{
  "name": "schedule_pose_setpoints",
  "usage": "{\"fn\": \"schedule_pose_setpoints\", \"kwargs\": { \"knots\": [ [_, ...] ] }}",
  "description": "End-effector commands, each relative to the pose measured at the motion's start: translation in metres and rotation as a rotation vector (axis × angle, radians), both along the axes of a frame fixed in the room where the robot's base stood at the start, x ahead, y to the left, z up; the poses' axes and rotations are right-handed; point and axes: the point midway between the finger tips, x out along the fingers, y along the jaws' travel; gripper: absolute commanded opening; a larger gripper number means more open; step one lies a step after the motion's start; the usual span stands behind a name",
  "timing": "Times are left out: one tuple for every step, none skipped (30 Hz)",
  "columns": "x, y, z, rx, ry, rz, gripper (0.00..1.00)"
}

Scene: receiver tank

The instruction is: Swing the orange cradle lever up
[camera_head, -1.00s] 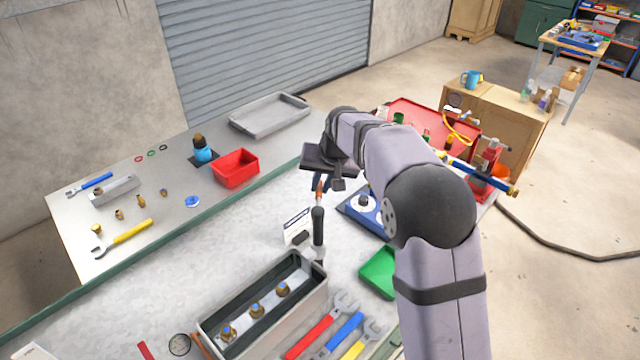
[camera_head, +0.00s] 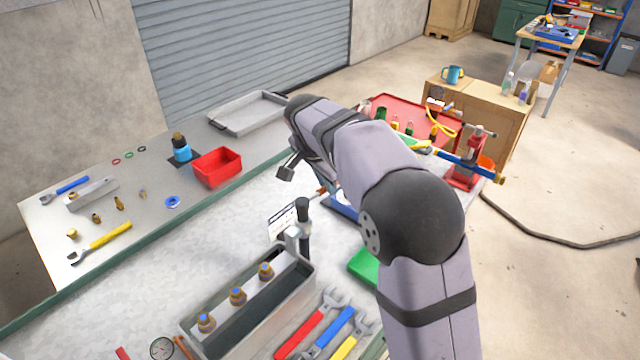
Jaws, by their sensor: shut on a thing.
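The orange lever (camera_head: 321,191) shows only as a short piece just above and right of a black-handled upright tool. My gripper (camera_head: 318,187) is at this piece, below my wrist. It is shut on the orange lever, though my arm covers most of the jaws and the contact is small and hard to see. The blue cradle base (camera_head: 345,198) is mostly hidden behind my forearm. The rest of the lever and its pivot are hidden too.
The black-handled tool (camera_head: 303,212) and a white card (camera_head: 283,221) stand close to the gripper. A grey bin (camera_head: 305,283) with brass fittings is in front. Colored wrenches (camera_head: 342,328) lie beside it. A green tray (camera_head: 362,266) is partly behind my arm.

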Motion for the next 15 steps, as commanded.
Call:
{"fn": "schedule_pose_setpoints", "kwargs": {
  "knots": [
    [-0.002,-0.002,-0.002,-0.002,-0.003,-0.044,0.0],
    [-0.004,-0.003,-0.002,-0.002,-0.002,-0.073,0.0],
    [-0.006,-0.004,-0.002,-0.002,-0.003,-0.111,0.0],
    [-0.008,-0.005,-0.002,-0.002,-0.004,-0.139,0.0],
    [-0.01,-0.006,-0.002,-0.002,-0.002,-0.169,0.0],
    [-0.013,-0.007,-0.002,-0.002,-0.002,-0.207,0.0],
    [-0.015,-0.008,-0.002,-0.002,-0.002,-0.235,0.0],
    [-0.016,-0.009,-0.001,-0.002,-0.003,-0.263,0.0],
    [-0.019,-0.01,-0.001,-0.001,-0.002,-0.3,0.0],
    [-0.021,-0.01,-0.001,-0.002,-0.002,-0.327,0.0],
    [-0.023,-0.01,-0.001,-0.001,-0.002,-0.355,0.0],
    [-0.025,-0.011,0.0,-0.002,-0.002,-0.389,0.0],
    [-0.027,-0.012,0.0,-0.001,-0.002,-0.415,0.0],
    [-0.029,-0.012,0.0,-0.001,-0.002,-0.441,0.0],
    [-0.031,-0.013,0.0,-0.001,-0.003,-0.471,0.0]
  ]
}}
